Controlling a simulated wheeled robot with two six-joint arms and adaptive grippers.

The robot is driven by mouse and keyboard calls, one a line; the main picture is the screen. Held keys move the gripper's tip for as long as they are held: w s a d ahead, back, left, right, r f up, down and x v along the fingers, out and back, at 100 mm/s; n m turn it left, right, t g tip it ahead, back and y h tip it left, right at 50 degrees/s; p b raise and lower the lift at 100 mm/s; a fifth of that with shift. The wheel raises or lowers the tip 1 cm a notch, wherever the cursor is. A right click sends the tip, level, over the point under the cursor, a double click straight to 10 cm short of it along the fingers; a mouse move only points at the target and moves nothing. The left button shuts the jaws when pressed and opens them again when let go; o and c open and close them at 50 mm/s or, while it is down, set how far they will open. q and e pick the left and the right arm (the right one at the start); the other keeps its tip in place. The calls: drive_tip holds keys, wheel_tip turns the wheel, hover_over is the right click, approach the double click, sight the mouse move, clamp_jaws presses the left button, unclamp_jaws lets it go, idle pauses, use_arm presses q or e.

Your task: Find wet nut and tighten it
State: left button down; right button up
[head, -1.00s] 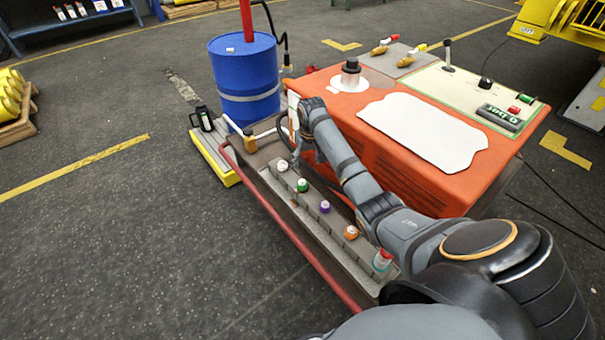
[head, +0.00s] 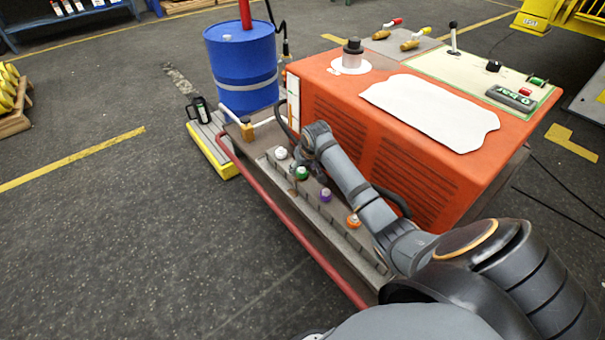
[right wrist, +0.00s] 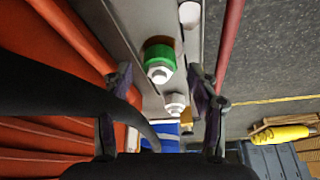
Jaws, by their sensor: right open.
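A row of coloured nuts sits on the narrow grey ledge along the orange machine. In the head view these are a white nut (head: 281,153), a green nut (head: 302,173), a purple nut (head: 326,194) and an orange nut (head: 353,221). A brown stain (head: 293,192) shows on the ledge near the green one; I cannot tell whether any nut is wet. My right gripper (right wrist: 158,74) is open and empty. In the right wrist view the green nut (right wrist: 160,62) appears between its fingertips, with the white nut (right wrist: 175,103) close by. My left gripper is not in view.
The orange machine (head: 350,120) stands beside the ledge, and a red rail (head: 290,222) runs along its front edge. A blue drum (head: 242,65) and a yellow-edged platform (head: 215,150) stand past the far end.

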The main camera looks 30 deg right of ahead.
drive_tip(key=shift+x, duration=0.75)
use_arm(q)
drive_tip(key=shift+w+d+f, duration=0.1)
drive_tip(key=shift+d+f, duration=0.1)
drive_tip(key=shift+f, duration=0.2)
